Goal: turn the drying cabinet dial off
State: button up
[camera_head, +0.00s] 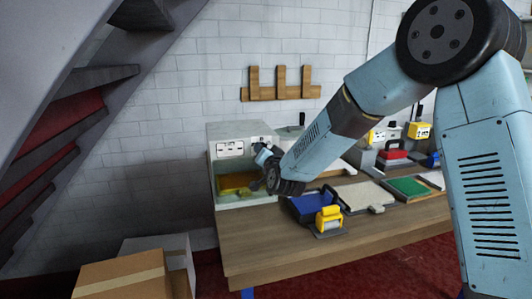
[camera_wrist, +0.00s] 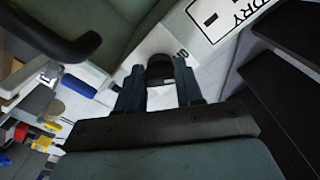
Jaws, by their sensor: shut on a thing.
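The drying cabinet (camera_head: 214,137) is a pale box at the left end of the workbench, with a white label panel on its upper front. My gripper (camera_head: 262,149) is at the right part of the cabinet's upper front. In the wrist view my gripper (camera_wrist: 158,78) has its two dark fingers on either side of a dark dial (camera_wrist: 160,64) and is shut on it. A label reading "DRY" (camera_wrist: 226,14) is beside the dial. The dial's pointer and setting cannot be made out. In the head view my gripper hides the dial.
The wooden workbench (camera_head: 255,247) holds a blue tray (camera_head: 304,206), a yellow tool (camera_head: 329,217), a pale mat (camera_head: 366,194) and a green mat (camera_head: 408,187). Cardboard boxes (camera_head: 125,276) stand on the floor at left, near a staircase. A wooden rack (camera_head: 281,92) is on the wall.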

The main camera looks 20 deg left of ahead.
jog(key=shift+d+f+n, duration=0.1)
jog(key=shift+f+n, duration=0.1)
jog(key=shift+n, duration=0.55)
jog(key=shift+f+n, duration=0.2)
jog(key=shift+n, duration=0.55)
jog(key=o, duration=0.8)
jog(key=shift+w, duration=0.1)
jog(key=shift+c, duration=0.2)
jog(key=shift+o, duration=1.4)
jog(key=shift+r, duration=0.15)
jog(key=v, duration=1.3)
jog(key=shift+s, duration=0.4)
jog(key=shift+d, duration=0.15)
